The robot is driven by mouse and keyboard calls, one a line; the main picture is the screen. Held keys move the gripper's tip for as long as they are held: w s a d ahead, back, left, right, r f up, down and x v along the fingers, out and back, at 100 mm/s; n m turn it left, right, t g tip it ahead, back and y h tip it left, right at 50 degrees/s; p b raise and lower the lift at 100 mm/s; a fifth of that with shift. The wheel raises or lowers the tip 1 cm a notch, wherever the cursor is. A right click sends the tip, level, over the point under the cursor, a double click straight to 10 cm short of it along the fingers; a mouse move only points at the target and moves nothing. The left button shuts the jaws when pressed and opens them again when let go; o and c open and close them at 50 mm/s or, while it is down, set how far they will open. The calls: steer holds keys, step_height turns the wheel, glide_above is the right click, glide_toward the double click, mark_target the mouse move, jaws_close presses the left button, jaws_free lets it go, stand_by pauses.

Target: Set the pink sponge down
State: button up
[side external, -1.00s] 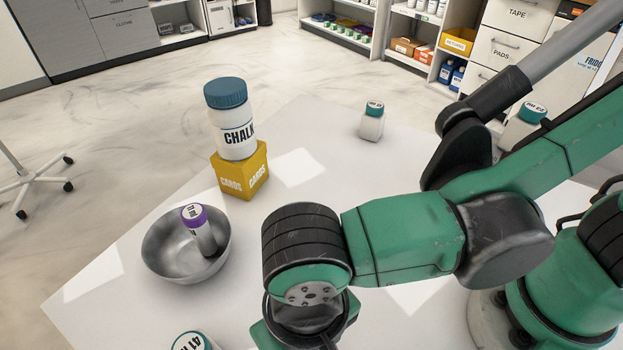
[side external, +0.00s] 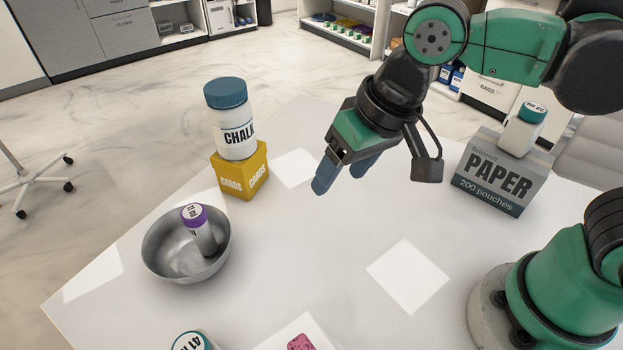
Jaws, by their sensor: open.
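The pink sponge (side external: 300,343) shows only in part at the bottom edge of the side view. It lies on a pale square patch; I cannot tell whether that is a flat thing or light on the table. My gripper (side external: 345,178) is above the middle of the white table (side external: 330,255), well beyond the sponge. Its blue fingers point down, apart and empty.
A chalk jar (side external: 232,122) stands on a yellow cards box (side external: 240,172). A steel bowl (side external: 165,262) holds a purple-capped vial (side external: 200,230). A paper box (side external: 495,176) with a bottle (side external: 522,130) on top is right. A teal-lidded jar (side external: 192,342) is at the front.

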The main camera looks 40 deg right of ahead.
steer(key=w+d+t+h, duration=0.1)
steer(key=w+d+t, duration=0.1)
steer(key=d, duration=1)
steer(key=shift+f+t+h, duration=0.4)
steer(key=shift+t, duration=0.4)
